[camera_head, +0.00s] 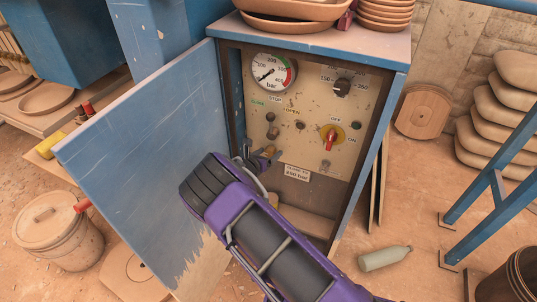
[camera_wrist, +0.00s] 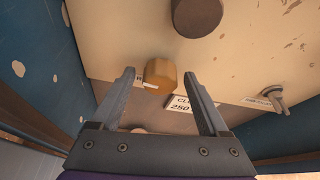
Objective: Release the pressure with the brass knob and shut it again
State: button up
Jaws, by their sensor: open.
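The brass knob (camera_wrist: 160,74) is a short round knob on the cream control panel in the wrist view. In the head view the brass knob (camera_head: 270,151) shows low on the panel, partly hidden by my gripper. My gripper (camera_wrist: 158,77) is open, one finger on each side of the knob, with gaps visible at both sides. Whether the fingertips reach its depth I cannot tell. In the head view my gripper (camera_head: 257,157) is at the panel's lower left. The pressure gauge (camera_head: 271,73) has its needle pointing down-left.
The blue cabinet door (camera_head: 140,160) stands open at left, close to my arm. A dark round knob (camera_wrist: 197,17) is above the brass one. A red-handled switch (camera_head: 331,138) and a black dial (camera_head: 342,87) are on the right. Bowls (camera_head: 385,14) stand on top.

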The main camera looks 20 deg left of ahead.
grip_shut()
dwell(0.3)
jog(key=shift+m+y, duration=0.3)
jog(key=shift+d+r+m+y+p, duration=0.1)
jog(key=shift+d+m+y+p, duration=0.05)
jog(key=shift+m+y+p, duration=0.85)
jog(key=m+y+p, duration=0.1)
jog(key=m+p, duration=0.1)
jog(key=m, duration=0.1)
jog(key=shift+d+t+y, duration=0.1)
jog(key=shift+t+y, duration=0.2)
jog(key=m+y, duration=0.1)
jog(key=m, duration=0.1)
jog(key=m+t+y, duration=0.1)
jog(key=m, duration=0.1)
jog(key=shift+f+b, duration=0.3)
jog(key=shift+f, duration=0.05)
jog(key=shift+m+t+y+b, duration=0.5)
jog(key=shift+m+b, duration=0.3)
jog(key=shift+m, duration=0.5)
jog(key=shift+r, duration=0.1)
